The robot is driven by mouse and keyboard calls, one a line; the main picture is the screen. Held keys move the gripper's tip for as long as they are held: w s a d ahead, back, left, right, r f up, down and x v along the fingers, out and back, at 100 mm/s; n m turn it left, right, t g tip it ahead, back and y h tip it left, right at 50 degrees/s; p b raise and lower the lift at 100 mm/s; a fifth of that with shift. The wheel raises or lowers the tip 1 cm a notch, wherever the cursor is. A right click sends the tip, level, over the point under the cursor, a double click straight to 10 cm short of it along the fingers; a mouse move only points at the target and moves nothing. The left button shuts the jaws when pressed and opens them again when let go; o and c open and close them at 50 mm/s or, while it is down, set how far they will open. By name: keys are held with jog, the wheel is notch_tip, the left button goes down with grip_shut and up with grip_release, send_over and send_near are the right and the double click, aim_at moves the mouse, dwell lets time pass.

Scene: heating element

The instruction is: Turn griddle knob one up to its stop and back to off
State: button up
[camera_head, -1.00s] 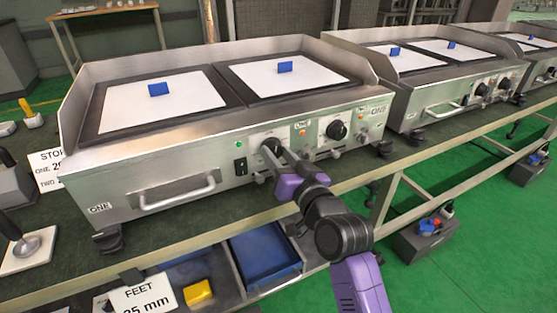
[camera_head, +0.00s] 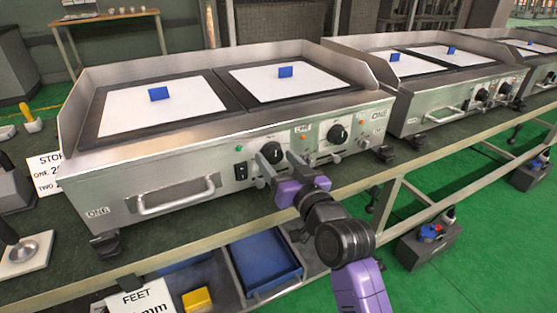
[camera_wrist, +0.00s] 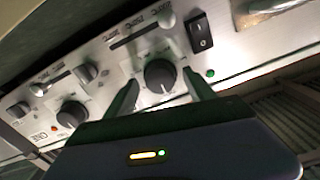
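The near griddle (camera_head: 155,145) has a steel front with two black knobs. The left knob (camera_head: 271,151), beside the black rocker switch (camera_head: 240,170), is the one my gripper (camera_head: 277,168) faces. In the wrist view this knob (camera_wrist: 160,75) shows between and beyond my two fingers, with gaps on both sides. My gripper is open and empty, apart from the knob. The knob's pointer is too small to read. The right knob (camera_head: 337,134) is clear of my gripper; it also shows in the wrist view (camera_wrist: 72,113). A green lamp (camera_wrist: 210,73) shows beside the switch.
Blue blocks (camera_head: 158,94) sit on white sheets on the griddle top. A front handle (camera_head: 177,195) lies left of the knobs. A second griddle (camera_head: 440,95) stands to the right. A blue tray (camera_head: 265,265) is under the bench.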

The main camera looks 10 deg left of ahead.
jog(key=shift+r, duration=0.1)
jog(key=shift+s+d, duration=0.35)
jog(key=shift+s, duration=0.05)
jog(key=p+v, duration=0.1)
jog(key=v, duration=0.5)
jog(key=shift+s+d+p, duration=0.2)
jog(key=shift+s+p, duration=0.1)
jog(key=shift+p, duration=0.05)
